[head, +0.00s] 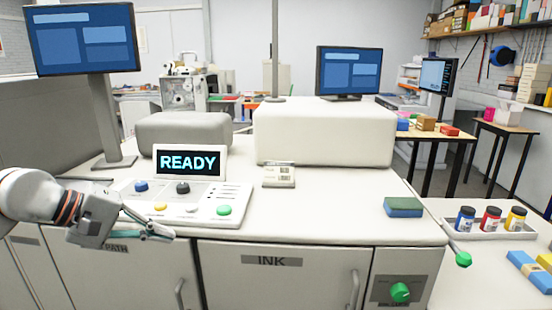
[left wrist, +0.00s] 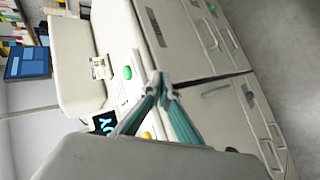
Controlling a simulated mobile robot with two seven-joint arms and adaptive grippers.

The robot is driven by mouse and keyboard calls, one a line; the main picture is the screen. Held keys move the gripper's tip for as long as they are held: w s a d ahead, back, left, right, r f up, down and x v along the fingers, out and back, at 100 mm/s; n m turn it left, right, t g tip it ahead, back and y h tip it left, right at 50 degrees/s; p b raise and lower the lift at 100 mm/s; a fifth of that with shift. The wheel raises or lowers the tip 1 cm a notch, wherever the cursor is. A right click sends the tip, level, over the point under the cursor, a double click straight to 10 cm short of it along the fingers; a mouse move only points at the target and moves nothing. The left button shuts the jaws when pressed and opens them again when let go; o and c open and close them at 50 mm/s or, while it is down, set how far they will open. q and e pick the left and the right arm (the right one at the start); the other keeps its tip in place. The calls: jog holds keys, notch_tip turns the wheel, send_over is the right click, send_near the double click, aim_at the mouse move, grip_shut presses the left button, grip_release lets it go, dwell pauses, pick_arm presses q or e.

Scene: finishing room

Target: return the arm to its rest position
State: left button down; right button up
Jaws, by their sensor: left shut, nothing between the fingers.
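My left arm (head: 30,197) comes in from the left in the head view. Its gripper (head: 168,234) is shut and empty, in front of the console's front edge, just below the button panel (head: 225,190). In the left wrist view the closed fingertips (left wrist: 158,78) meet in front of the cabinet doors, with the panel behind them. My right gripper does not show in either view.
A display reading READY (head: 189,162) stands behind the panel's buttons. A blue-and-green sponge-like block (head: 403,207) lies on the right of the console top. A green-knobbed lever (head: 463,259) sticks out at right. A tray (head: 440,222) holds ink jars.

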pick_arm(q)
jog(key=s+d+f+n+t+h, duration=0.1)
jog(key=s+d+f+n+h, duration=0.15)
jog(key=d+n+h, duration=0.4)
jog(key=s+d+f+n+h, duration=0.2)
jog(key=s+d+n+h, duration=0.1)
jog(key=d+n, duration=0.65)
jog(key=s+a+f+n+t+y, duration=0.1)
jog(key=a+f+n+t+y, duration=0.45)
jog(key=f+n, duration=0.75)
jog(key=s+a+f+n+t+y, duration=0.1)
jog(key=a+f+n+t+y, duration=0.45)
jog(key=n, duration=1.35)
jog(key=s+f+n+g+y, duration=0.2)
jog(key=s+f+n, duration=0.4)
jog(key=f, duration=0.4)
jog(key=s+a+f+n+g+y, duration=0.1)
jog(key=s+f+n+g+y, duration=0.1)
jog(key=s+f+n+g, duration=0.3)
jog(key=s+f+n, duration=0.1)
jog(key=s+f, duration=0.2)
jog(key=f, duration=0.2)
jog(key=shift+s+f+n, duration=0.25)
jog(key=shift+s+n, duration=0.1)
jog(key=shift+n, duration=0.05)
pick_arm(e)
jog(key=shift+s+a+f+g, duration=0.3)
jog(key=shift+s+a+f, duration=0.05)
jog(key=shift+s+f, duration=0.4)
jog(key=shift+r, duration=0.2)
